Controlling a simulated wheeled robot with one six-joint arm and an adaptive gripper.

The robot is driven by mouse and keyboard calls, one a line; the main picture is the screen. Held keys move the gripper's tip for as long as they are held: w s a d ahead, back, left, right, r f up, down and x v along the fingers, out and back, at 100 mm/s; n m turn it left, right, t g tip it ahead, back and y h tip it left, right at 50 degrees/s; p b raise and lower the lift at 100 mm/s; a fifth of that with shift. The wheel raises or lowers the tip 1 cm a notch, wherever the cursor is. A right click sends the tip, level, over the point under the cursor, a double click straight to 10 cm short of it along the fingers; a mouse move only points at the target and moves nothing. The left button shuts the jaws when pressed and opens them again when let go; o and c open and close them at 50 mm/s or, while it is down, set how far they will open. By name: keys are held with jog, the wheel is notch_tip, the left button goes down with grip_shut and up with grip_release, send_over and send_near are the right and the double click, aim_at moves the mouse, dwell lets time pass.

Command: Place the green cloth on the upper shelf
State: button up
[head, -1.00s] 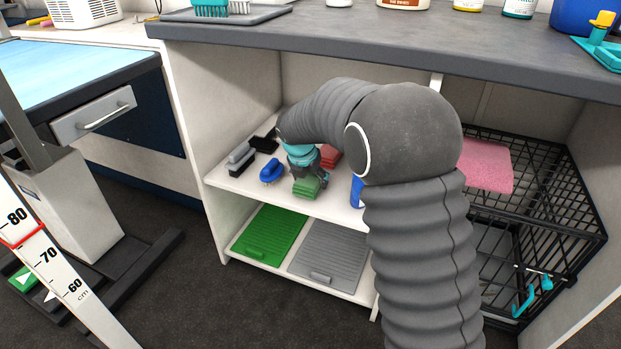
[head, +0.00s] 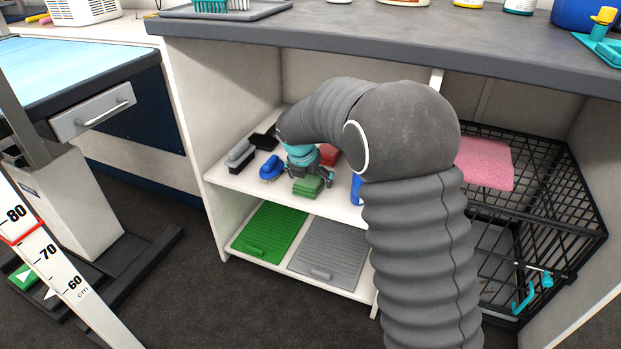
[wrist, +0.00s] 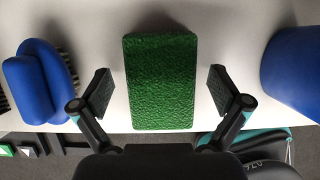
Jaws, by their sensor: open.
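The green cloth (head: 307,186) is a folded block lying on the upper shelf (head: 233,185), near its front edge. In the wrist view the green cloth (wrist: 161,80) lies flat between the two fingers, with a gap on each side. My gripper (head: 311,177) is open around it in the head view; its fingers also show spread apart in the wrist view (wrist: 161,92). Neither finger touches the cloth there. My arm hides part of the shelf to the right.
A blue brush (head: 271,168), dark brushes (head: 240,155) and a red folded cloth (head: 329,155) stand close by on the shelf. A blue container (head: 357,189) is to the right. Green (head: 268,232) and grey (head: 328,250) trays lie below.

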jog(key=s+r+m, duration=0.1)
jog(key=r, duration=0.2)
jog(key=s+a+r+m, duration=0.1)
jog(key=s+r, duration=0.1)
jog(key=r, duration=0.2)
jog(key=s+r+m, duration=0.1)
jog(key=r+m, duration=0.1)
jog(key=r, duration=0.1)
jog(key=shift+s+a+r, duration=0.25)
jog(key=shift+s+a, duration=0.1)
jog(key=s+d+f+m+g+p, duration=0.15)
jog(key=s+d+m, duration=0.35)
jog(key=s+m, duration=0.7)
jog(key=s+d+r+m+t+p, duration=0.1)
jog(key=s+d+r+m+p, duration=0.3)
jog(key=s, duration=0.6)
jog(key=s+d+r+m+t+y+p, duration=0.1)
jog(key=s+d+r+m+p, duration=0.2)
jog(key=s+d+r+m, duration=0.6)
jog(key=shift+s+d+r+m+t+y+p, duration=0.35)
jog(key=shift+s+d+m, duration=0.65)
jog(key=shift+d+m, duration=0.35)
